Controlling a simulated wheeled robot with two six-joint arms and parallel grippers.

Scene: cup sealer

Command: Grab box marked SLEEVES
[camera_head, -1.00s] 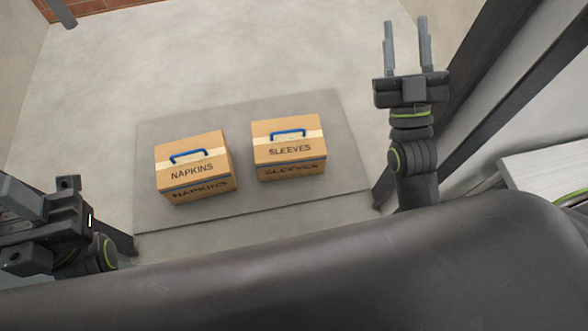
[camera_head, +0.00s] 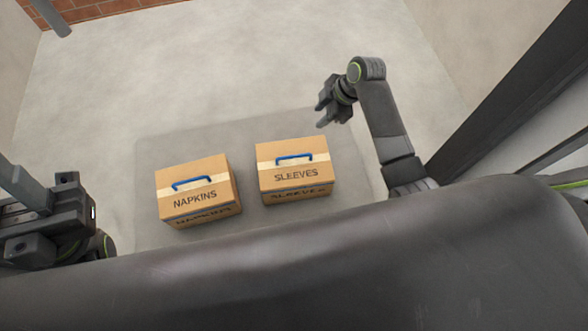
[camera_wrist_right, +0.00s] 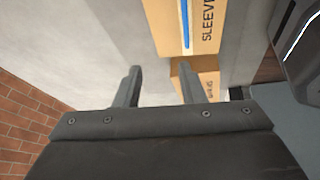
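The box marked SLEEVES (camera_head: 296,179) is a tan carton with a pale tape band and a blue handle (camera_head: 295,158) on its top. It sits on a grey mat on the floor. Part of it also shows at the top of the right wrist view (camera_wrist_right: 200,30). My right gripper (camera_head: 321,115) is above and beyond the box, just to its right, empty and apart from it. Its two fingers stand apart in the right wrist view (camera_wrist_right: 160,85). My left gripper (camera_head: 20,190) is at the left edge, away from the boxes; its fingertips are cut off or unclear.
A similar box marked NAPKINS (camera_head: 196,195), with its own blue handle, stands left of the SLEEVES box with a narrow gap. The grey mat (camera_head: 160,148) lies under both. Open floor (camera_head: 220,70) lies beyond. A dark post (camera_head: 500,90) rises on the right.

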